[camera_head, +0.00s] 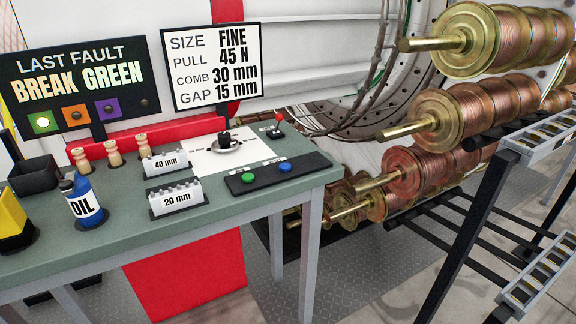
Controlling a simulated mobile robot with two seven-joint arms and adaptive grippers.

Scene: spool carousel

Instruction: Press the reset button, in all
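A black control panel (305,166) lies on the front right part of the green-grey table. It carries a green button (248,178) and a blue button (285,167). Small labels above them are too small to read, so I cannot tell which one is the reset button. A dark fault board (70,70) at the back left reads "LAST FAULT BREAK GREEN"; the green square (41,122) on it has a bright light, beside orange and purple squares. Neither of my grippers is in view.
Copper spools (460,110) and a black rack (480,205) stand right.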

